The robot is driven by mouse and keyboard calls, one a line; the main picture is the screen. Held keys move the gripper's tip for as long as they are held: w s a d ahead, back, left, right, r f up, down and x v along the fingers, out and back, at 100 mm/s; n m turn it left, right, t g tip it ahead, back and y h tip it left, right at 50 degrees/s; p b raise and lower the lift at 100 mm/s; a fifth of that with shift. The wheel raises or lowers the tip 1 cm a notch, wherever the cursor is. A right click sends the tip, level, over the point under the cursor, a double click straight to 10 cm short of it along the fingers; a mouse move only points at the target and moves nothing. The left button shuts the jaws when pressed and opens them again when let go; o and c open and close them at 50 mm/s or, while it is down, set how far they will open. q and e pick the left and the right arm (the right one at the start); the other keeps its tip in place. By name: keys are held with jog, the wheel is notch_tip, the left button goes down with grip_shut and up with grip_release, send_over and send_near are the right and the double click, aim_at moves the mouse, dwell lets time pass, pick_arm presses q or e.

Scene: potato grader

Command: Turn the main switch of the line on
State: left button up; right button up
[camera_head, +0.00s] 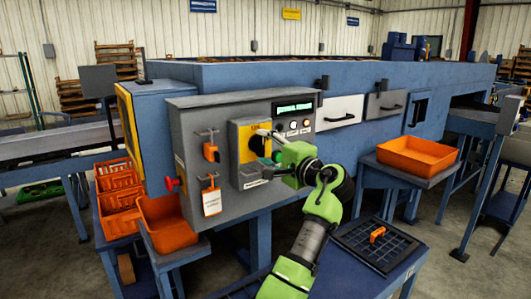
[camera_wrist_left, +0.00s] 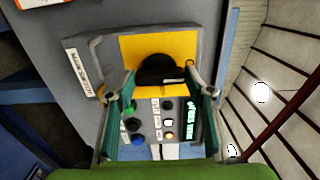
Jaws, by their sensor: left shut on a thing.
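The main switch is a black rotary knob (camera_wrist_left: 158,68) on a yellow plate (camera_head: 247,133), on the front of the grey control box (camera_head: 188,135). The yellow plate also shows in the wrist view (camera_wrist_left: 188,47). My left gripper (camera_head: 268,142) is at the switch, its fingers on either side of the knob, shut on it. In the wrist view the fingertips (camera_wrist_left: 159,82) flank the knob; its exact angle is hard to read. In the head view, the gripper partly hides the knob. My right gripper is not in view.
A lit green display (camera_head: 294,107) and several buttons sit right of the switch. An orange padlock (camera_head: 210,153), a hanging tag (camera_head: 211,201) and a red button (camera_head: 172,184) are to the left. An orange crate (camera_head: 417,153) and a black grid tray (camera_head: 362,247) stand right.

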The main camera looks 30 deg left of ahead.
pick_arm(q)
jog(key=shift+r, duration=0.3)
jog(key=o, duration=1.1)
jog(key=shift+w+f, duration=0.1)
jog(key=shift+a+f, duration=0.15)
jog(key=v, duration=1.2)
